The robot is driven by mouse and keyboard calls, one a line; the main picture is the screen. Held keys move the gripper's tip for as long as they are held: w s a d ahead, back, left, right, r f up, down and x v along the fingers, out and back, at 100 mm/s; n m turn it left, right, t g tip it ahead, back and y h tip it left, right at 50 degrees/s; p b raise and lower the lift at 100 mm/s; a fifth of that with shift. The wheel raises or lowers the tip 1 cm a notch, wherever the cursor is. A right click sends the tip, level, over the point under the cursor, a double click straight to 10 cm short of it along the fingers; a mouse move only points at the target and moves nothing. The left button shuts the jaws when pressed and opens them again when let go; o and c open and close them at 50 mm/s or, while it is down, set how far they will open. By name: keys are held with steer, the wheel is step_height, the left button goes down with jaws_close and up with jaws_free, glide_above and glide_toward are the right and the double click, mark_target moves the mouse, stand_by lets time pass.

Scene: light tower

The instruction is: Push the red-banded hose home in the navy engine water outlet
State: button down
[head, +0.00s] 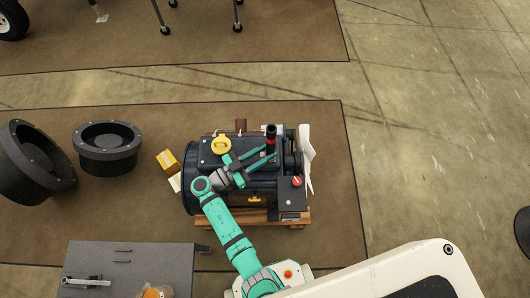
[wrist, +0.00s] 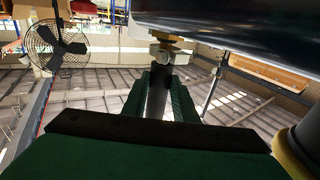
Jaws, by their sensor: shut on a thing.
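The navy engine (head: 210,150) stands on a wooden pallet on the brown mat. The black hose with a red band (head: 271,130) stands near upright at the engine's right part in the head view. My gripper (head: 266,152) reaches over the engine, its green fingers shut on the hose. In the wrist view the dark hose (wrist: 157,98) sits between the green fingers of my gripper (wrist: 159,100). Beyond it is a pale metal fitting (wrist: 165,55) below a dark rounded body. I cannot tell which part is the water outlet, or whether the hose touches it.
A yellow cap (head: 221,145) and a red cap (head: 296,181) sit on the engine. A white fan (head: 306,155) stands at its right end. Two black round housings (head: 108,140) are on the left. A grey bench (head: 135,262) is at the front left.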

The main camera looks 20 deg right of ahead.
steer(key=shift+d+f, duration=0.1)
steer(key=shift+f, duration=1.35)
stand_by(0.8)
steer(key=shift+w+r, duration=0.15)
steer(key=shift+r, duration=1.25)
steer(key=shift+s, duration=0.2)
steer(key=shift+w, duration=0.2)
steer(key=shift+s, duration=0.1)
stand_by(0.9)
steer(key=shift+f, duration=1.25)
